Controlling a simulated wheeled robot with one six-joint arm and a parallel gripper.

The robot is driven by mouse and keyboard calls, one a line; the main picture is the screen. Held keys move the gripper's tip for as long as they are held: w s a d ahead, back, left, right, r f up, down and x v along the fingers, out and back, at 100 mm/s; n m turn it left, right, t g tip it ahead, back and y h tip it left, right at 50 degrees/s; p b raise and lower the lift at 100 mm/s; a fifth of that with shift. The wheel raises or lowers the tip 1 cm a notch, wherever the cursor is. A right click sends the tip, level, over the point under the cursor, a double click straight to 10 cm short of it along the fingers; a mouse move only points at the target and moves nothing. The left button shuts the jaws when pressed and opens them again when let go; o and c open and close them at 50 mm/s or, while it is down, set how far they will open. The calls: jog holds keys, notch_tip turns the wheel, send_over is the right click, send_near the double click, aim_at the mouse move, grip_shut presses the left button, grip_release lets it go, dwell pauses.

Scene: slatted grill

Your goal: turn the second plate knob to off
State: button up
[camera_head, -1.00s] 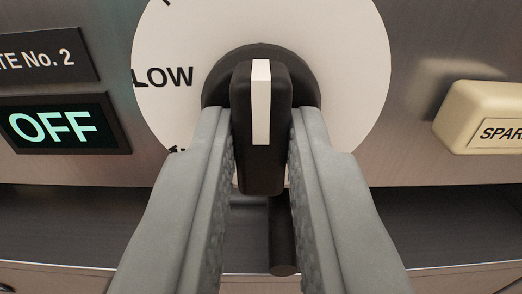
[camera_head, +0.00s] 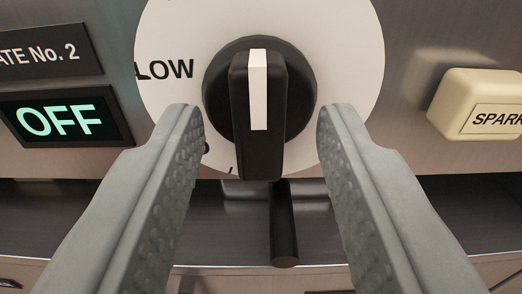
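The plate knob (camera_head: 270,150) is black with a white stripe on its grip bar. The grip bar stands upright, with the stripe at its upper part. It sits on a white round dial (camera_head: 345,50) with the word LOW at left. A sign reading "ATE No. 2" (camera_head: 40,54) is at the upper left, and a lit display (camera_head: 62,118) below it reads OFF. My gripper (camera_head: 258,125) is open, with one finger on each side of the grip bar and a clear gap on both sides. The top of the dial is out of view.
A cream button (camera_head: 480,105) marked SPARK is on the panel at right. A dark rod (camera_head: 284,225) sticks out below the knob. A dark recess (camera_head: 460,205) runs under the panel, above a lighter edge.

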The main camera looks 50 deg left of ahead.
jog(key=v, duration=1.7)
jog(key=s+d+r+m+t+h, duration=0.25)
jog(key=r+t+h, duration=0.2)
jog(key=r, duration=0.65)
jog(key=s+d+r+m+t+h, duration=0.1)
jog(key=d+r+m+t+h, duration=0.15)
jog(key=r+h, duration=0.6)
jog(key=s+r+m, duration=0.2)
jog(key=s+r, duration=0.4)
jog(key=s, duration=0.4)
jog(key=s+d+r+m+h, duration=0.1)
jog(key=s+r+m, duration=0.2)
jog(key=s+r, duration=0.3)
jog(key=s, duration=0.4)
jog(key=shift+d+r+g, duration=0.2)
jog(key=shift+g, duration=0.1)
